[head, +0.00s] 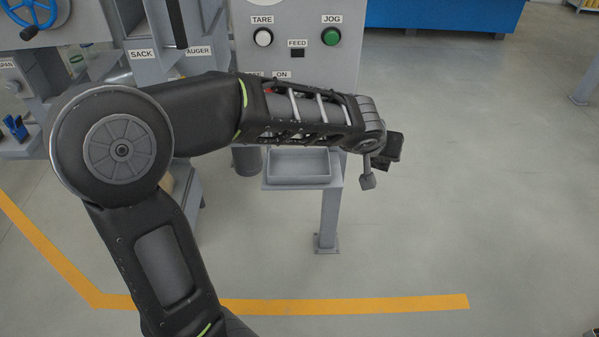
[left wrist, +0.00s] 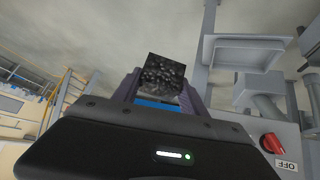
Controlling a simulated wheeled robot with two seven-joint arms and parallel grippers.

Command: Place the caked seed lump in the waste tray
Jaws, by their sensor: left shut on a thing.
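The caked seed lump (left wrist: 163,75) is a dark, grainy, blocky piece in the left wrist view. My left gripper (left wrist: 160,90) is shut on it, with one finger on each side. In the head view my left arm reaches in from the left and its hand end (head: 368,180) is right of a shallow grey tray (head: 300,182), apart from it; the lump cannot be made out there. This tray looks like the waste tray and appears empty. It also shows at the upper right of the left wrist view (left wrist: 240,66). My right gripper is not in view.
A grey control panel (head: 343,62) with white TARE and green JOG buttons stands behind my arm. The tray's post (head: 328,218) stands on the floor. Sack and auger equipment (head: 140,70) is at left. The floor (head: 480,190) at right is clear.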

